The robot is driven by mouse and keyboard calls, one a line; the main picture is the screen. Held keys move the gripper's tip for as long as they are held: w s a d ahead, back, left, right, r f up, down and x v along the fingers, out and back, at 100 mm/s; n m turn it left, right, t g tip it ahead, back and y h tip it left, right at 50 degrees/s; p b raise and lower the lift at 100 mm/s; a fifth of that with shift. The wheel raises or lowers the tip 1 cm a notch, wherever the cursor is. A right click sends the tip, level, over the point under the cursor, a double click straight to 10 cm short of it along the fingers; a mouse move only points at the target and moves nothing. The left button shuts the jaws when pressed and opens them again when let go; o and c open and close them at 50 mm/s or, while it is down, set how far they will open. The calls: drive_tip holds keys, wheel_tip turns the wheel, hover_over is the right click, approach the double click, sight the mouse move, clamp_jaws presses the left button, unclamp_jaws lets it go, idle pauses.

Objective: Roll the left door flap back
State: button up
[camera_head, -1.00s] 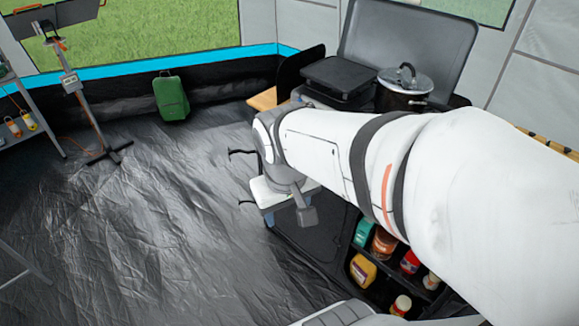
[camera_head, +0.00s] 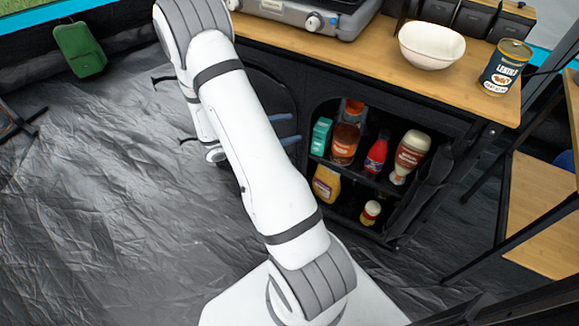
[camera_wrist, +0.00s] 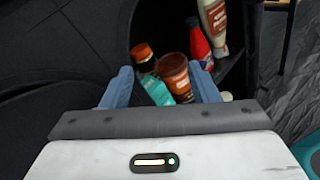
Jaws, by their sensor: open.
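A black fabric panel (camera_head: 270,92), apparently the left door flap, hangs on the cabinet front left of the open shelves. My arm partly covers it, and its lower part is hidden. Dark fabric with curved seams fills the left of the wrist view (camera_wrist: 60,40); I cannot tell exactly where the flap's edge lies. My gripper (camera_head: 286,129) is in front of the cabinet at the left side of the shelf opening. In the wrist view its two blue fingers (camera_wrist: 162,88) are spread apart with nothing held between them, and bottles show beyond them.
A white bowl (camera_head: 432,46) and a can (camera_head: 505,66) stand on the counter (camera_head: 370,70).

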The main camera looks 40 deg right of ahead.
drive_tip(key=w+f+n+t+b, duration=0.2)
drive_tip(key=f+n+t+b, duration=0.25)
drive_tip(key=f, duration=0.95)
drive_tip(key=w+f+n+t+b, duration=0.3)
drive_tip(key=f+n+t, duration=0.3)
drive_tip(key=f, duration=0.9)
drive_tip(key=b+x, duration=0.1)
drive_tip(key=x, duration=0.6)
drive_tip(key=shift+d+r+h, duration=0.3)
drive_tip(key=shift+d+r, duration=0.05)
drive_tip(key=shift+s, duration=0.15)
